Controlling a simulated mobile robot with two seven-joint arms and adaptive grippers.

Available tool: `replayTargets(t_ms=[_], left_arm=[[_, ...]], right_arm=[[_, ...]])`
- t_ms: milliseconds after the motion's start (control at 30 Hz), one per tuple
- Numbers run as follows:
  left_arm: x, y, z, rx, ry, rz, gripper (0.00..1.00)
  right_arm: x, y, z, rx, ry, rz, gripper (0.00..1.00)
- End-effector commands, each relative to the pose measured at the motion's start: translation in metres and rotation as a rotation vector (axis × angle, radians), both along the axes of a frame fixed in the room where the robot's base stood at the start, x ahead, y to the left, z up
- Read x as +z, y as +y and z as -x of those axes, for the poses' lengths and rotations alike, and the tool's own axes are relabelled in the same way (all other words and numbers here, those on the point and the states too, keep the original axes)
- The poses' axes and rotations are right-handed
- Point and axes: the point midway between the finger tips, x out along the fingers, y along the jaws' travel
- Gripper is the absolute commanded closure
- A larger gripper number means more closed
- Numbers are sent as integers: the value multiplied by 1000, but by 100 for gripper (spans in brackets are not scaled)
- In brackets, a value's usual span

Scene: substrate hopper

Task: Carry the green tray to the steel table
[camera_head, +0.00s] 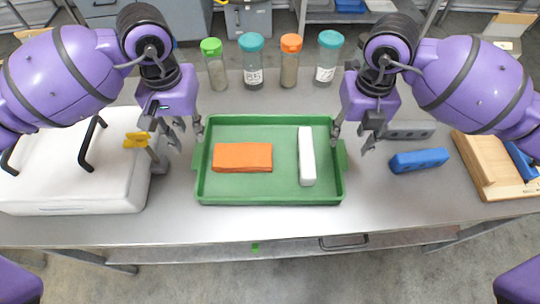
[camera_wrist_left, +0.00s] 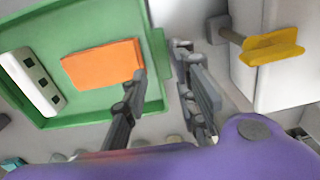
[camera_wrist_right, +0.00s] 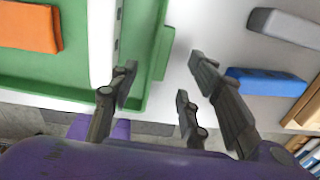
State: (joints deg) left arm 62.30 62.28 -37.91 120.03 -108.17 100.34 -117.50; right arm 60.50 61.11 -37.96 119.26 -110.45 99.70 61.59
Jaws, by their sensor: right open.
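The green tray (camera_head: 270,199) lies flat on a grey metal-topped table (camera_head: 225,224). It holds an orange block (camera_head: 242,157) and a white bar (camera_head: 306,155). My left gripper (camera_head: 186,135) is open at the tray's left side. In the left wrist view one finger is over the tray and the other is outside its rim (camera_wrist_left: 152,35). My right gripper (camera_head: 350,138) is open at the tray's right side, its fingers likewise on both sides of the rim (camera_wrist_right: 158,45). Neither visibly grips it; contact and finger height cannot be told.
A white box with black handles (camera_head: 75,170) and a yellow-handled latch (camera_head: 137,140) stands close left. Several capped bottles (camera_head: 252,65) stand behind the tray. A blue block (camera_head: 419,160), a grey block (camera_head: 408,131) and a wooden box (camera_head: 485,165) are at right.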

Motion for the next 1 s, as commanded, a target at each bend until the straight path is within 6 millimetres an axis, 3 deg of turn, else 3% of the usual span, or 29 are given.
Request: replayTargets(t_ms=[167,600,1000], left_arm=[[-14,0,0,2,4,0,73],[-72,0,0,1,2,1,73],[-78,0,0,0,0,1,75]], right_arm=[[-14,0,0,0,2,-1,56],[-72,1,0,0,2,-1,56],[-78,0,0,0,0,0,58]])
